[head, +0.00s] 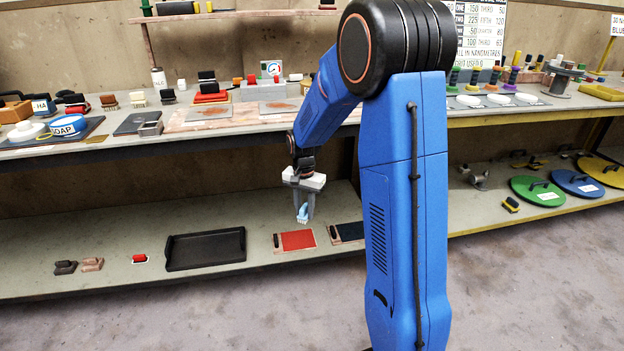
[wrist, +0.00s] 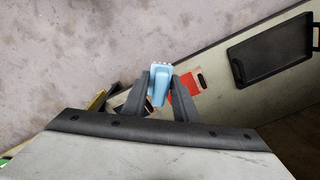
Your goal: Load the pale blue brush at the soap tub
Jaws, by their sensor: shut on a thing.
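My gripper (head: 304,205) hangs below my arm, in front of the workbench and above the lower shelf. It is shut on the pale blue brush (head: 302,216). In the wrist view the brush (wrist: 160,84) sits between the two grey fingers of my gripper (wrist: 160,92), with a pale, toothed edge at its far end. The soap tub (head: 68,125), a blue and white round tub labelled SOAP, stands on the bench top at the far left of the head view. My gripper is well to the right of it and lower.
The bench top edge (head: 200,142) lies between my gripper's height and the tub. Several brushes and blocks stand on the bench. A black tray (head: 205,249) and a red-topped board (head: 298,240) lie on the lower shelf. The floor in front is clear.

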